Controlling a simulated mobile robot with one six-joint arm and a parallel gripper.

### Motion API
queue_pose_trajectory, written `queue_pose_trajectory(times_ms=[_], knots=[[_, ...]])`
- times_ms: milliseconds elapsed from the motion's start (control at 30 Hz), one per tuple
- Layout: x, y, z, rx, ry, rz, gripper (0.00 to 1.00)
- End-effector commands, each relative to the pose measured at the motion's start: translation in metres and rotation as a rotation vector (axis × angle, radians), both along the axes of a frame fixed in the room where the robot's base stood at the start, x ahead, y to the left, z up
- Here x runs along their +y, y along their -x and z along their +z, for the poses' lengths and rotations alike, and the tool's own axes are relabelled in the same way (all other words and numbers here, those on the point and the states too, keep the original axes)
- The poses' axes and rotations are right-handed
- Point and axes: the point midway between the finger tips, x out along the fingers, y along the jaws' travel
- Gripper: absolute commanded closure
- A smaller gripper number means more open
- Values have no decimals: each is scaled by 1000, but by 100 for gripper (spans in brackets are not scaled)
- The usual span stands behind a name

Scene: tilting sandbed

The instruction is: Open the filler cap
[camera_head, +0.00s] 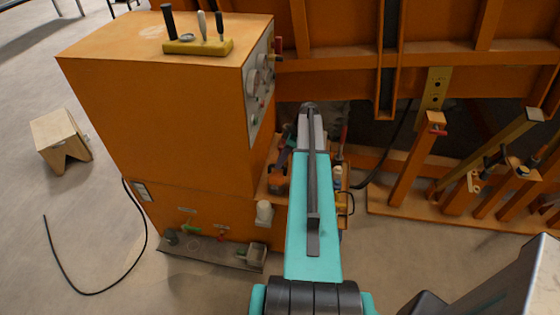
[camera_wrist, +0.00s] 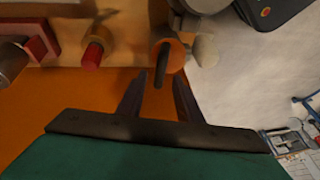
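In the wrist view my gripper (camera_wrist: 160,78) is open, with its two dark fingers apart and nothing held between them. Just beyond the fingertips is a round orange piece with a dark upright bar (camera_wrist: 162,64) across it, lying in line with the gap. It may be the filler cap, but I cannot tell for sure. A pale rounded knob (camera_wrist: 206,50) sits beside it on the right. In the head view my arm reaches forward beside the orange cabinet (camera_head: 160,110), and I cannot make out the gripper or the cap there.
In the wrist view a red-ended cylinder (camera_wrist: 93,54) and a red block (camera_wrist: 37,40) stand at the left. In the head view a white cylinder (camera_head: 264,212) sticks out low on the cabinet. Orange framework (camera_head: 410,170) stands at right. A black cable (camera_head: 95,291) lies on the floor.

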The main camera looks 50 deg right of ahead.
Motion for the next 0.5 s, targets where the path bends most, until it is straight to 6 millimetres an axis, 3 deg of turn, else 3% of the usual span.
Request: queue_pose_trajectory(times_ms=[500], knots=[[5, -3, -14, 0, 1, -1, 68]])
